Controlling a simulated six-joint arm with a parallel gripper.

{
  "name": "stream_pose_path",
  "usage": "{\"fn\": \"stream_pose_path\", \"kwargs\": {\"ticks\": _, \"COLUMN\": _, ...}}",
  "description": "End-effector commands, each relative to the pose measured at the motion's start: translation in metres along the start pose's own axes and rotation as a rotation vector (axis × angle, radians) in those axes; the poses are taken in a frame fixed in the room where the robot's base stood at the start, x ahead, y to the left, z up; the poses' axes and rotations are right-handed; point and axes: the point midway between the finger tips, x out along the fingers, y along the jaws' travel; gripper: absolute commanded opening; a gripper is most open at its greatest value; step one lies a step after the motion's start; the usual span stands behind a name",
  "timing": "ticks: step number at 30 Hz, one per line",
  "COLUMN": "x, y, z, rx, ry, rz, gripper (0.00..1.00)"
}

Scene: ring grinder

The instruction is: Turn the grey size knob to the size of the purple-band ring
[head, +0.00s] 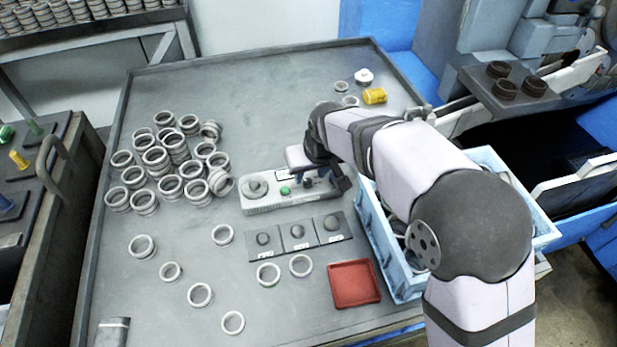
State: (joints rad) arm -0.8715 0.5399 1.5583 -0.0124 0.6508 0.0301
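A light grey control box (290,203) lies on the table's middle, with a round grey knob (256,187) at its left end, a green button (284,191) and a small dark knob (308,184) further right. My gripper (322,176) is over the right part of the box, close to the dark knob; contact is unclear. Its fingers are partly hidden, so I cannot tell how far they are open. Single rings lie in front, including one with a hint of green (268,274) and a plain-looking one (301,265). No purple band can be made out at this size.
A red tray (354,284) and blue crate (373,252) are at right. Many rings (157,157) are piled at left. A yellow part (374,96) lies at back right. The table's back left is clear.

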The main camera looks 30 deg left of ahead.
Motion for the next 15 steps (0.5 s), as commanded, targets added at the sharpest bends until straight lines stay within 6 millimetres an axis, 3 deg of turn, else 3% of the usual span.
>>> {"fn": "stream_pose_path", "kwargs": {"ticks": 6, "x": 0.028, "y": 0.000, "z": 0.001, "rx": 0.000, "ry": -0.003, "rz": 0.001, "gripper": 0.37}}
{"fn": "stream_pose_path", "kwargs": {"ticks": 15, "x": 0.045, "y": 0.000, "z": 0.000, "rx": 0.000, "ry": 0.000, "rz": 0.001, "gripper": 0.37}}
